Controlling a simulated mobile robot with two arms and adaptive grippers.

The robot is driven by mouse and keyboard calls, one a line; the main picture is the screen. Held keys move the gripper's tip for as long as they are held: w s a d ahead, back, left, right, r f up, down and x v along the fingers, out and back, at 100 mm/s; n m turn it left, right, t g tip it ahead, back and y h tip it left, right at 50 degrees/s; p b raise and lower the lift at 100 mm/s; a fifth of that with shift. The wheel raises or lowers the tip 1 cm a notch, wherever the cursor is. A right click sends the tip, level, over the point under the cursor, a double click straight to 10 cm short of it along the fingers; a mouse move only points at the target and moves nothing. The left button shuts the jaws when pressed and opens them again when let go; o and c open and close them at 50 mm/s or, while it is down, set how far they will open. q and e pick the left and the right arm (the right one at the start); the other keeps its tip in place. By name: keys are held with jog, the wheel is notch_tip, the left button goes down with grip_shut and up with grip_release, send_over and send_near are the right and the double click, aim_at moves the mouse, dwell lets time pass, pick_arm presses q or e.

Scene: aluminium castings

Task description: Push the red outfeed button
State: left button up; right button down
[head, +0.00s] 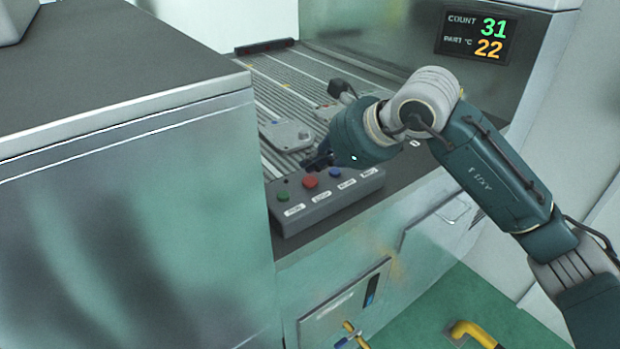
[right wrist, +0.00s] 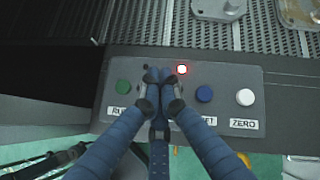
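The grey button box (head: 328,202) sits at the front edge of the machine. In the head view its red button (head: 310,182) lies between a green button (head: 283,196) and a blue button (head: 335,173). My right gripper (head: 317,161) is just behind and above the red button. My left gripper is not in view.
A small red-glowing lamp (right wrist: 181,69) is lit on the box, right of the fingertips. A white button (right wrist: 245,97) is at the right end. Castings (head: 286,134) lie on the slatted conveyor (head: 275,75) behind. A metal cabinet (head: 130,210) stands left.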

aim_at(313, 182)
jog(key=shift+r+p, duration=0.9)
jog(key=shift+r, duration=1.3)
